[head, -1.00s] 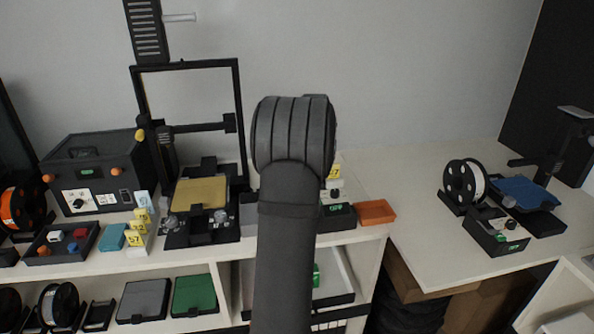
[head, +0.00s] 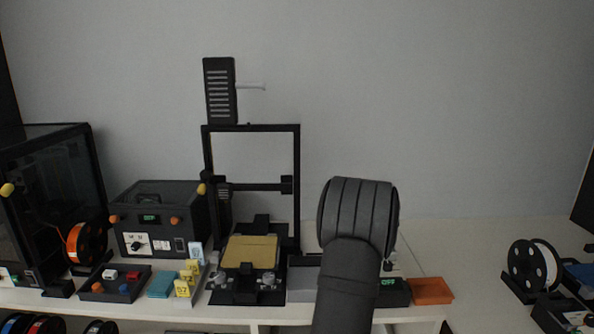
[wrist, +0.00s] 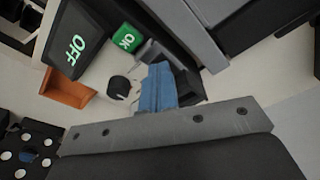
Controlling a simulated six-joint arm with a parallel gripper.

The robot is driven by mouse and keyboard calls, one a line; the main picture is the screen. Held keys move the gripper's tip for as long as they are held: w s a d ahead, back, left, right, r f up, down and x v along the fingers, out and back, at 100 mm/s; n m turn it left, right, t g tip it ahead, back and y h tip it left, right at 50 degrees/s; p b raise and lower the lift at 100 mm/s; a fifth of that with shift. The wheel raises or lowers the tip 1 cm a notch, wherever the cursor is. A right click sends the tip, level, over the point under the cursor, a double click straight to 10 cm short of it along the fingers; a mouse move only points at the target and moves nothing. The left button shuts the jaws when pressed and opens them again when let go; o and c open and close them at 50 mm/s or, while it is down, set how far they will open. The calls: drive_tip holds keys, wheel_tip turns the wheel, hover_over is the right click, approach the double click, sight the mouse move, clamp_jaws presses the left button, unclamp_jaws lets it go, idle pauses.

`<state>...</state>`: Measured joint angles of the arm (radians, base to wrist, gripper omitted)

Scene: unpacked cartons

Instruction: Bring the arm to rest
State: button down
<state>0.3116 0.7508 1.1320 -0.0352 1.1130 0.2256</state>
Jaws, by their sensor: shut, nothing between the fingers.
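My arm rises from the bottom of the head view and ends in a thick, ribbed dark grey joint (head: 358,215) in front of the shelf top. My gripper is hidden behind it there. In the wrist view a grey bar with screws crosses the lower part, and my gripper (wrist: 160,82) shows as narrow blue fingers beyond it. The fingers are shut with nothing between them.
A printer with a tan bed (head: 250,252) stands left of my arm. A black box marked OFF (head: 392,288) and an orange tray (head: 432,291) are close at its right. A black spool (head: 534,266) stands farther right.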

sight(271, 274)
drive_tip(key=shift+r, duration=4.05)
drive_tip(key=s+a+f+n, duration=0.1)
drive_tip(key=s+a, duration=0.1)
drive_tip(key=a, duration=0.7)
drive_tip(key=s+a+f+n+g, duration=0.1)
drive_tip(key=s+a+f, duration=0.1)
drive_tip(key=a, duration=0.7)
drive_tip(key=s+a+f+n, duration=0.1)
drive_tip(key=s+a, duration=0.2)
drive_tip(key=a, duration=0.7)
drive_tip(key=shift+s+a+f+g+y, duration=0.1)
drive_tip(key=shift+s+f+g+y, duration=0.2)
drive_tip(key=shift+s+y, duration=0.1)
drive_tip(key=shift+w, duration=0.1)
drive_tip(key=w+d+r+m, duration=0.1)
drive_tip(key=w+d, duration=0.2)
drive_tip(key=d, duration=0.7)
drive_tip(key=w+d+r+m+t, duration=0.1)
drive_tip(key=w+d, duration=0.3)
drive_tip(key=d, duration=0.6)
drive_tip(key=shift+r, duration=0.65)
drive_tip(key=shift+d, duration=0.1)
